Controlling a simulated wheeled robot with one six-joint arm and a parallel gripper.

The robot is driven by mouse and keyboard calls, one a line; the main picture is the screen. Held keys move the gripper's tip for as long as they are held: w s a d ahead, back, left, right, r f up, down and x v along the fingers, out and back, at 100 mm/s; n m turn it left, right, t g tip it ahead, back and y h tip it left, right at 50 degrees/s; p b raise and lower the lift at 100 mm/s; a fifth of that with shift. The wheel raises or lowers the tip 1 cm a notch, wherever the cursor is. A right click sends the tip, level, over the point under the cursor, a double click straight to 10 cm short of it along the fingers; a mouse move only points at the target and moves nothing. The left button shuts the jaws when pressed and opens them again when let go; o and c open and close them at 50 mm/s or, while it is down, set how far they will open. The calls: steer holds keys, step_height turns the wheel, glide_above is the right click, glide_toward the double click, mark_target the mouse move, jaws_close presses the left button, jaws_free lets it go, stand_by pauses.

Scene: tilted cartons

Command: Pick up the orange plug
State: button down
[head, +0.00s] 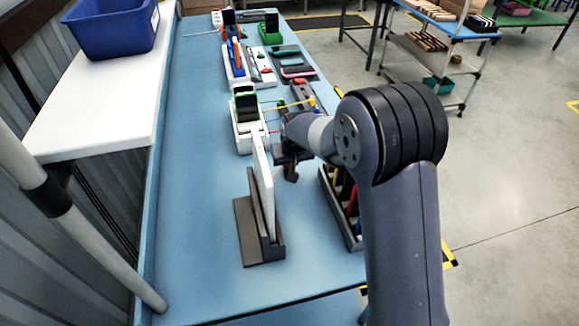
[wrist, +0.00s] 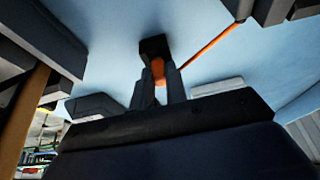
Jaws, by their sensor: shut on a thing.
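The orange plug (wrist: 158,71) shows in the wrist view as a small orange piece between my two fingers. My gripper (wrist: 157,82) is shut on it, and the fingers hide its sides. A dark block sits at the far end of the fingers; I cannot tell whether it is part of the plug or separate. An orange cable (wrist: 212,46) runs from near the fingers up to the right. In the head view my gripper (head: 290,166) is over the blue bench, right of a white upright panel; the plug cannot be made out there.
The white panel (head: 262,180) leans in a dark stand (head: 246,230) close to my gripper. A dark tray (head: 349,226) with coloured items lies to the right, partly behind my arm. White-and-black devices (head: 247,117) stand farther back. The blue bench (head: 200,200) is clear at left.

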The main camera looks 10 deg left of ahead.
step_height(320, 180, up, 10)
steer(key=b, duration=0.1)
steer(key=shift+b, duration=0.3)
stand_by(0.3)
steer(key=shift+r+p, duration=0.6)
steer(key=shift+r, duration=0.15)
stand_by(0.5)
step_height(320, 180, up, 3)
steer(key=shift+p, duration=1.2)
steer(key=shift+f, duration=0.1)
steer(key=shift+f+b, duration=2.05)
steer(key=shift+f, duration=0.85)
